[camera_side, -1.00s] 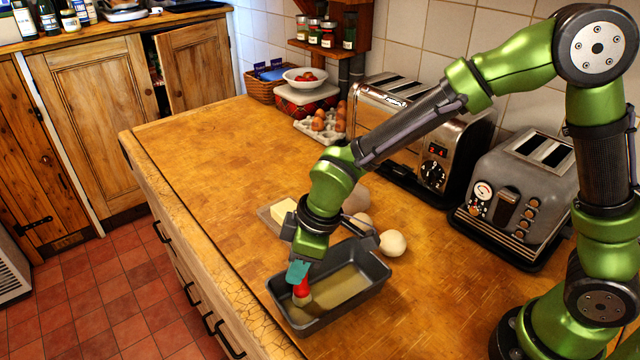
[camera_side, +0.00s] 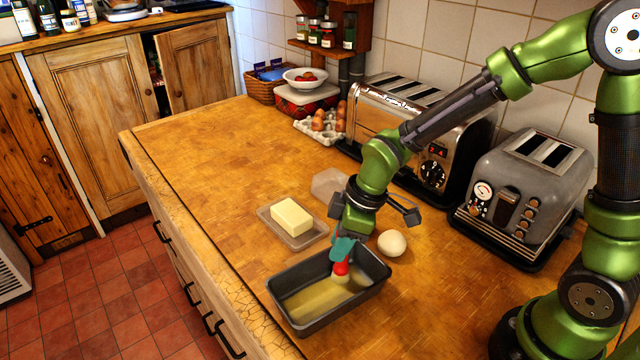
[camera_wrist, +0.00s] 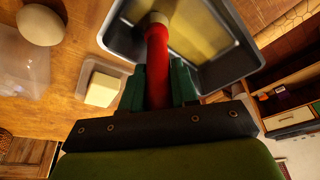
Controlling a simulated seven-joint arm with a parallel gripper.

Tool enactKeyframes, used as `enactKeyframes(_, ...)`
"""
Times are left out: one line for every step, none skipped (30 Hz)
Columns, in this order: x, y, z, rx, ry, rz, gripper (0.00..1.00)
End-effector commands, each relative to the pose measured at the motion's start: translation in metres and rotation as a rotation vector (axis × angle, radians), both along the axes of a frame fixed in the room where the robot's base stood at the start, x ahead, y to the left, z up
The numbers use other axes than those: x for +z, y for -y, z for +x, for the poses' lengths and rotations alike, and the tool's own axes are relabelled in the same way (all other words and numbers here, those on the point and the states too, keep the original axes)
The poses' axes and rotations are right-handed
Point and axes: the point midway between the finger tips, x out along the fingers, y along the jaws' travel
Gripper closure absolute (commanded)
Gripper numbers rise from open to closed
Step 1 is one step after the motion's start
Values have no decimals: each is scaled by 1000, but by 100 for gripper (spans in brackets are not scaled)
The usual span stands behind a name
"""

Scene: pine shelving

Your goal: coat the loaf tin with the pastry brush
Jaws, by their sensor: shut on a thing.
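The dark grey loaf tin (camera_side: 298,325) lies on the wooden worktop, with a yellowish coating over much of its floor. It also shows at the top of the wrist view (camera_wrist: 214,81). My gripper (camera_side: 342,248) is over the tin's right part, shut on the red handle of the pastry brush (camera_side: 341,267). In the wrist view the gripper's teal fingers (camera_wrist: 158,85) clasp the red handle (camera_wrist: 157,50) on both sides. The brush's pale head (camera_side: 342,278) points down inside the tin; I cannot tell whether it touches the floor.
A block of butter (camera_side: 291,217) sits on a small dish (camera_side: 304,241) behind the tin. A pale round ball (camera_side: 392,243) and a clear container (camera_side: 328,184) stand near my gripper. Two toasters (camera_side: 415,125) (camera_side: 522,195) line the wall. The worktop's left part is clear.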

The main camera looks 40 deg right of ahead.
Motion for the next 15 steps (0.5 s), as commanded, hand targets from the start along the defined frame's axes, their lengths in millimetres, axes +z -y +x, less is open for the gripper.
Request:
enactKeyframes(0, 6, 0, -3, 0, 0, 100)
enactKeyframes(0, 8, 0, -3, 0, 0, 100)
enactKeyframes(0, 12, -1, -4, 0, 0, 100)
enactKeyframes(0, 15, -1, -3, 0, 0, 100)
enactKeyframes(0, 17, -1, -4, 1, 0, 100)
enactKeyframes(0, 21, -2, -3, 1, -1, 100)
enactKeyframes(0, 24, -2, -4, 0, 0, 100)
enactKeyframes(0, 26, -2, -4, 0, 0, 100)
enactKeyframes(0, 30, -2, -5, 0, 0, 100)
enactKeyframes(0, 29, -6, 0, 1, -1, 100)
enactKeyframes(0, 28, -9, 1, 0, 0, 100)
enactKeyframes(0, 27, -13, 1, 1, -1, 100)
enactKeyframes(0, 27, -16, 0, 1, -1, 100)
enactKeyframes(0, 27, -18, 1, 1, -1, 100)
enactKeyframes(0, 26, -22, 1, 1, -1, 100)
